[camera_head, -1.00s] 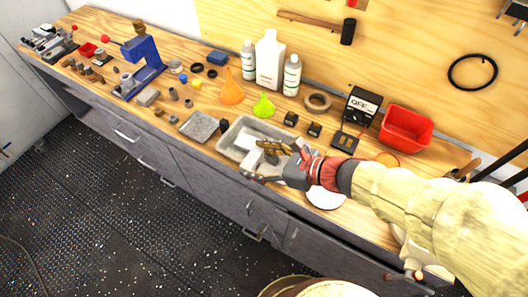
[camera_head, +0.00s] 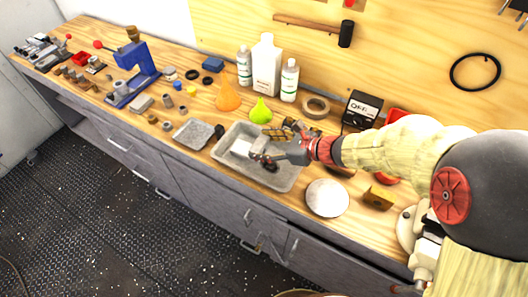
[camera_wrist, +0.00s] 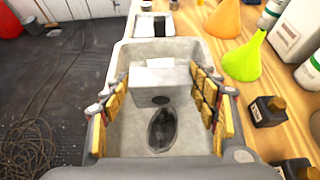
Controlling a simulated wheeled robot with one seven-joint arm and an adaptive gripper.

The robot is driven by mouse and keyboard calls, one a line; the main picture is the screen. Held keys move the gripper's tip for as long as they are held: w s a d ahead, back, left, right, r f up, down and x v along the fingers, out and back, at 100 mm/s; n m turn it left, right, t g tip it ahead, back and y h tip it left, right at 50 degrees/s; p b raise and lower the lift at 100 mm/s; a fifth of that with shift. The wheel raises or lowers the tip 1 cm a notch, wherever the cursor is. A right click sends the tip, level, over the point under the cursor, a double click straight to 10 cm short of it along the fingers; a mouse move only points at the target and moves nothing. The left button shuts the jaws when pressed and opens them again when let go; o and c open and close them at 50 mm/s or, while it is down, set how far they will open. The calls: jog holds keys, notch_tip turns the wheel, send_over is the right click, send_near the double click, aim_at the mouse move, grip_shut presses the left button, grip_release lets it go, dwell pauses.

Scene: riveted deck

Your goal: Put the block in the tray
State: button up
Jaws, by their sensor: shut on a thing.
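The block (camera_head: 242,147) is pale grey-white and shows at the far end of my gripper, over the grey tray (camera_head: 288,181). In the wrist view the block (camera_wrist: 160,82) sits between my yellow-padded fingers, with its top lit white. My gripper (camera_head: 259,156) reaches in from the right and is shut on the block. The tray also surrounds the block in the wrist view (camera_wrist: 175,48). I cannot tell whether the block touches the tray floor. A dark oval (camera_wrist: 162,128) shows nearer the camera; I cannot tell what it is.
A smaller grey tray (camera_head: 193,133) stands left of the tray. Orange (camera_head: 229,97) and green (camera_head: 261,112) funnels and white bottles (camera_head: 267,65) stand behind it. A white disc (camera_head: 327,198) lies to the right.

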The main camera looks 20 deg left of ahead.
aim_at(264, 151)
jog(key=shift+w+f+b, duration=0.2)
jog(key=shift+f+b, duration=0.65)
jog(key=shift+f, duration=0.8)
jog(key=shift+f, duration=0.15)
jog(key=o, duration=1.5)
jog(key=shift+f, duration=0.1)
jog(key=shift+c, duration=0.2)
jog(key=shift+o, duration=0.4)
jog(key=shift+d+r, duration=0.25)
jog(key=shift+r, duration=0.15)
jog(key=p+v, duration=0.4)
jog(key=v, duration=0.7)
jog(key=shift+d, duration=0.2)
